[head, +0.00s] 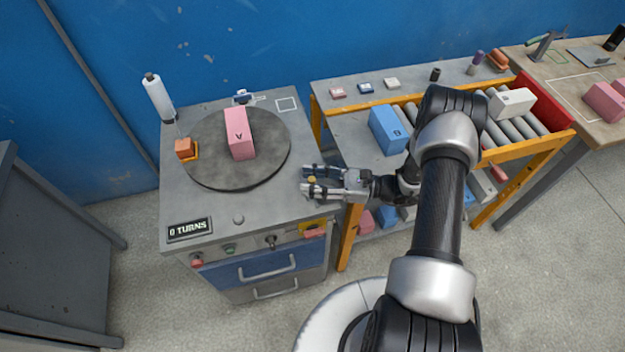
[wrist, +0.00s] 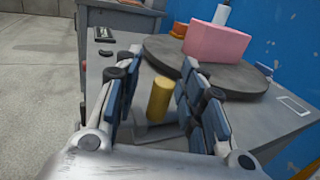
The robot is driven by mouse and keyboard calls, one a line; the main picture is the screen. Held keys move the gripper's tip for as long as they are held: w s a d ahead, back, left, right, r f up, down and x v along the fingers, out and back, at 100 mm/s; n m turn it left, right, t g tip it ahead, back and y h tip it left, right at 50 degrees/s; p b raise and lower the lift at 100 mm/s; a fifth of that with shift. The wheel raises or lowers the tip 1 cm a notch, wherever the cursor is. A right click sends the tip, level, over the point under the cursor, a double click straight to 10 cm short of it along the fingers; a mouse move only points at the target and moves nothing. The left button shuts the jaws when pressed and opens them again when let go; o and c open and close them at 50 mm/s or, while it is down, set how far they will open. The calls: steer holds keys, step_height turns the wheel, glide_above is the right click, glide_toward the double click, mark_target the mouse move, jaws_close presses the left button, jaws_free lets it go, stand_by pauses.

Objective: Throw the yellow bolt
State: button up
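The yellow bolt shows in the wrist view as an upright yellow cylinder (wrist: 159,98) on a grey base. In the head view only a small yellow spot of the bolt (head: 311,180) shows between my fingers, at the right edge of the grey cabinet top. My gripper (head: 304,180) is open around it, with one finger on each side; it also fills the wrist view (wrist: 160,72). The bolt stands nearer the right finger in the wrist view, with a clear gap to the left finger. Whether the right finger touches it I cannot tell.
A "0 TURNS" display (head: 189,229) and a round knob (head: 238,219) sit near the cabinet's front. A shelf with a blue block (head: 387,130) stands to the right.

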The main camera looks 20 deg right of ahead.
steer(key=v, duration=1.2)
stand_by(0.4)
steer(key=s+a+r+n+g+h, duration=0.25)
steer(key=a+r+n+g, duration=0.2)
steer(key=r, duration=0.45)
steer(key=s+a+r+n+g+h, duration=0.2)
steer(key=a+r+n+g+h, duration=0.3)
steer(key=r, duration=0.3)
steer(key=s+a+r+n+t+h, duration=0.1)
steer(key=s+r+n+t+h, duration=0.6)
steer(key=s+r+n, duration=0.5)
steer(key=shift+s+a+r+n+h, duration=0.2)
steer(key=shift+s+n+h, duration=0.25)
steer(key=shift+s+h, duration=0.65)
